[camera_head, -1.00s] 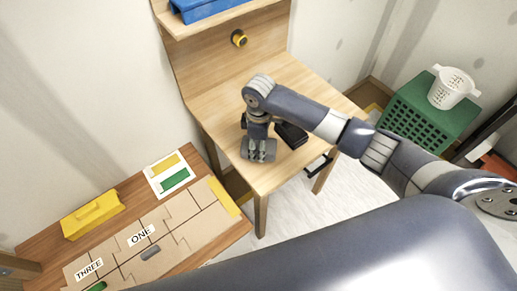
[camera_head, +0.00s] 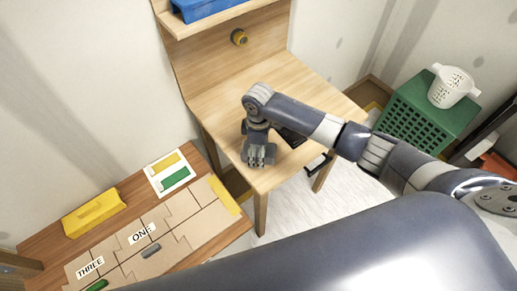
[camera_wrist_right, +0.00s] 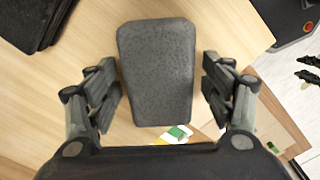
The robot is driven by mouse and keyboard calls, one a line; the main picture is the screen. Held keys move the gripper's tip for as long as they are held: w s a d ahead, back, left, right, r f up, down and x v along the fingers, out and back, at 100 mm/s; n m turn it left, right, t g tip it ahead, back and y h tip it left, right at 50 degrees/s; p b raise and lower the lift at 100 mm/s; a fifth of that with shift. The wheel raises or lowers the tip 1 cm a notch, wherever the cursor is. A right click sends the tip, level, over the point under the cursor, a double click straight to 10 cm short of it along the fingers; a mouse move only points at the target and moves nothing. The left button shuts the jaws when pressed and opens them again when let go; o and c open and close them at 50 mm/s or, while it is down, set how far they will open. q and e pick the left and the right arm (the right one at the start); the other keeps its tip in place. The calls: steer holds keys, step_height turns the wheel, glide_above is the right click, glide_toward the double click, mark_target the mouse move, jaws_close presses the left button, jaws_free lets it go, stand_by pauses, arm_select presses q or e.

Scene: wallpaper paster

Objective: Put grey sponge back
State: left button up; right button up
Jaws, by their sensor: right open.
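The grey sponge (camera_wrist_right: 157,72) lies on the wooden table (camera_wrist_right: 95,45), seen from above in the right wrist view. My right gripper (camera_wrist_right: 160,92) is open over it, one finger on each side, with a visible gap between each finger and the sponge. In the head view, my right gripper (camera_head: 258,153) is low over the front left corner of the table (camera_head: 281,83); it hides most or all of the sponge there. My left gripper is not in view.
A black object (camera_head: 291,137) lies beside my right gripper on the table; it also shows in the wrist view (camera_wrist_right: 33,20). At lower left, a low wooden table holds a yellow box (camera_head: 93,213), a white tray (camera_head: 157,164) and a labelled cardboard panel (camera_head: 200,231). A green crate (camera_head: 412,115) stands right.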

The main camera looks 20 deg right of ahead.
step_height(320, 180, up, 12)
steer(key=shift+b, duration=0.4)
stand_by(0.4)
